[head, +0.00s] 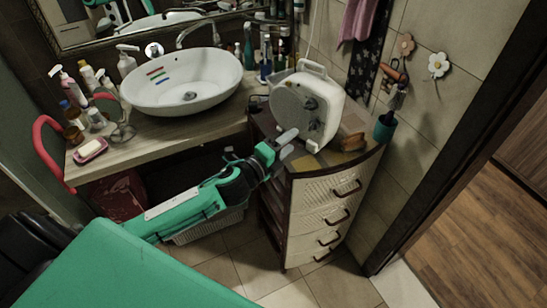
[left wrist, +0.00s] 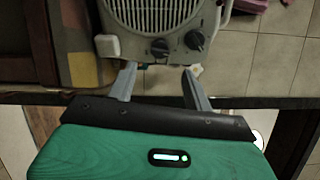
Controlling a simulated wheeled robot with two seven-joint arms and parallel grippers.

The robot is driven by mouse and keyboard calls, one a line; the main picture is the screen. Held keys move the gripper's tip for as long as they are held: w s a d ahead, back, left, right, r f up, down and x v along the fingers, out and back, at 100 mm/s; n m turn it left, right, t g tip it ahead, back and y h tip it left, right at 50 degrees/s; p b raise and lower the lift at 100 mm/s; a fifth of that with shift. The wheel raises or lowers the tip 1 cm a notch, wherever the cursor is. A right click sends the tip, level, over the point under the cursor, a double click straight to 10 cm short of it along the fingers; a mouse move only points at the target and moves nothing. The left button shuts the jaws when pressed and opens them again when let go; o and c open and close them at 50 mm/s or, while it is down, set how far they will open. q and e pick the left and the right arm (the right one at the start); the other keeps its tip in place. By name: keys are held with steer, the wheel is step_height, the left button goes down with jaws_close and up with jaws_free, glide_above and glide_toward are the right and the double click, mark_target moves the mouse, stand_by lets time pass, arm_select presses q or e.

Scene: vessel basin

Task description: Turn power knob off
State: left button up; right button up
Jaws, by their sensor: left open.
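A white heater (head: 328,92) with a round grey grille and two dark knobs stands on the drawer cabinet, right of the basin. In the left wrist view its front (left wrist: 150,17) is at the top, with one knob (left wrist: 159,48) near the middle and another knob (left wrist: 194,40) to its right. I cannot tell which is the power knob. My left gripper (head: 290,136) is open in front of the heater's lower front. In the left wrist view its two fingers (left wrist: 158,70) are spread below the knobs, with nothing seen between them. My right gripper is out of view.
A white basin (head: 185,82) and several bottles stand on the wooden counter (head: 150,128). The cabinet (head: 325,205) has handled drawers. A brown box (head: 352,128) and a green cup (head: 384,127) are right of the heater. The tiled floor (head: 335,285) before the cabinet is clear.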

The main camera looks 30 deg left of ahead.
arm_select(q)
steer(key=b+v, duration=0.1)
steer(key=v, duration=0.4)
steer(key=shift+s+a, duration=0.1)
steer(key=shift+s, duration=0.2)
